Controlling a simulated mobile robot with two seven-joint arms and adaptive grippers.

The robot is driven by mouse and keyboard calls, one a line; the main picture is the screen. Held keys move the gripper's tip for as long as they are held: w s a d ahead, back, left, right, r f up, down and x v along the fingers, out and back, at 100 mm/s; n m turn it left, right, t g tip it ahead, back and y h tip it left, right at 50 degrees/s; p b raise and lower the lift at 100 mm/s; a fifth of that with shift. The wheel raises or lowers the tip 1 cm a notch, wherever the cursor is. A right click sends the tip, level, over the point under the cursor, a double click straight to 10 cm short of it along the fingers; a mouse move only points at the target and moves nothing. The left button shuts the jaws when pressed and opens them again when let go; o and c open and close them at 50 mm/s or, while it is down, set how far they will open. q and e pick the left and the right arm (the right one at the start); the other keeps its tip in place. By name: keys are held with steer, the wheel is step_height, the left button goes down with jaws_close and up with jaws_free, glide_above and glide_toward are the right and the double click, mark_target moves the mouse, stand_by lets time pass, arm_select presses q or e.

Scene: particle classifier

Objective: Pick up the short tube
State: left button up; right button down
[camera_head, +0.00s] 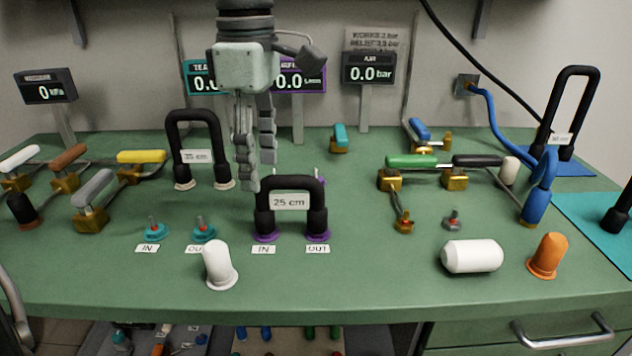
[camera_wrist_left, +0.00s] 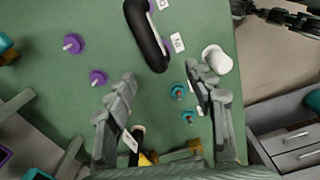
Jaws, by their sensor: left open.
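The short tube, a black inverted-U tube labelled 25 cm (camera_head: 289,184), stands upright on purple IN and OUT fittings near the bench's middle. In the left wrist view the black tube (camera_wrist_left: 147,38) shows from above, beyond the fingertips. My left gripper (camera_head: 259,178) points down, behind and slightly left of the short tube in the head view. Its fingers are apart with nothing between them, as the left wrist view also shows (camera_wrist_left: 163,76). It does not appear to touch the tube. My right gripper is not identifiable in these views.
A taller black tube (camera_head: 196,142) stands close left of my gripper. Teal fittings (camera_head: 204,230) and a white cap (camera_head: 219,266) are in front. Displays (camera_head: 369,70) line the back.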

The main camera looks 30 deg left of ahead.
mark_target(264, 208)
arm_select(q)
steer(key=shift+w+f, duration=0.1)
steer(key=shift+f, duration=0.1)
steer(key=f, duration=0.2)
steer(key=shift+s+f, duration=0.3)
step_height(264, 208, down, 4)
steer(key=shift+w+r, duration=0.1)
steer(key=shift+f, duration=0.4)
arm_select(e)
steer(key=shift+s+a+f, duration=0.1)
steer(key=shift+s+f, duration=0.1)
steer(key=shift+f, duration=0.35)
arm_select(q)
steer(key=shift+c, duration=1.2)
steer(key=shift+w, duration=0.1)
jaws_close()
arm_select(e)
steer(key=shift+w+r, duration=0.15)
steer(key=shift+r, duration=0.1)
arm_select(q)
steer(key=shift+r, duration=0.1)
arm_select(e)
steer(key=shift+d, duration=0.2)
